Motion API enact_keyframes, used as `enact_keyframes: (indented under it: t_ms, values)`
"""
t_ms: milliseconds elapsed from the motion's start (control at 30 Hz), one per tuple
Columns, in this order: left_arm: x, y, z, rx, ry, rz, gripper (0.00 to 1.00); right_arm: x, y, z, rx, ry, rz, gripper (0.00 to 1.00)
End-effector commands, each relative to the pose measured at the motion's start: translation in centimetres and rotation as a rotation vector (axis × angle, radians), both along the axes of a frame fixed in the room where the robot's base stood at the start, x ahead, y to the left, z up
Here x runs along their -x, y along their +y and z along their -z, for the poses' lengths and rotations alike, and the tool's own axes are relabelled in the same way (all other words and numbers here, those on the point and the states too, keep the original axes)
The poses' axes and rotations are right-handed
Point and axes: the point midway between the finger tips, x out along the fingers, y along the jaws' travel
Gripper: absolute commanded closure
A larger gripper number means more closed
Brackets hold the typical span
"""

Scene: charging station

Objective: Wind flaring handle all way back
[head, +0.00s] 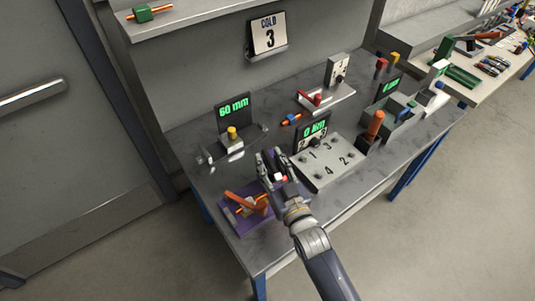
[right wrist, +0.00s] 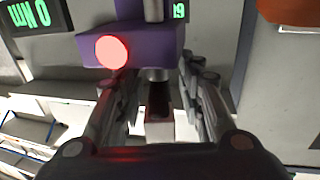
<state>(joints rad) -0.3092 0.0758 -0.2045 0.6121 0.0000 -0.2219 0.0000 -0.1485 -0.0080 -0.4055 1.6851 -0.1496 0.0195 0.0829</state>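A purple flaring fixture (head: 238,223) lies at the near left edge of the bench, with an orange handle (head: 243,203) slanting across it and copper-coloured parts beside the handle. My right gripper (head: 273,155) is over the bench, just right of and beyond the fixture. Its fingers are spread and clear of the orange handle. In the right wrist view, a purple block (right wrist: 140,42) with a glowing red disc (right wrist: 112,53) and a grey shaft is seen at and between the fingers (right wrist: 157,90). I cannot tell if they touch it. My left gripper is not in view.
A "60 mm" display (head: 234,107) stands behind the fixture. Right of my gripper are a numbered grey panel (head: 325,172) and a "0 Nm" display (head: 314,127). A holder with an orange-handled tool (head: 375,125) stands farther right. A shelf (head: 190,20) overhangs the back.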

Motion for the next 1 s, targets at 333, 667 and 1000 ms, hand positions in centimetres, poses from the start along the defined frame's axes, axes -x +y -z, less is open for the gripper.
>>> enact_keyframes:
  t_ms: [333, 667, 1000]
  values:
    - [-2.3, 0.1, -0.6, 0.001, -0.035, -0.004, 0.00, -2.0, 0.8, 0.0, 0.000, 0.000, 0.000, 0.65]
    - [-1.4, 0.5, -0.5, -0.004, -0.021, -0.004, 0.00, -2.0, 0.8, 0.1, -0.001, 0.000, 0.000, 0.92]
    - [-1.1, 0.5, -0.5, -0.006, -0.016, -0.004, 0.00, -2.0, 0.8, 0.0, 0.000, 0.000, -0.009, 1.00]
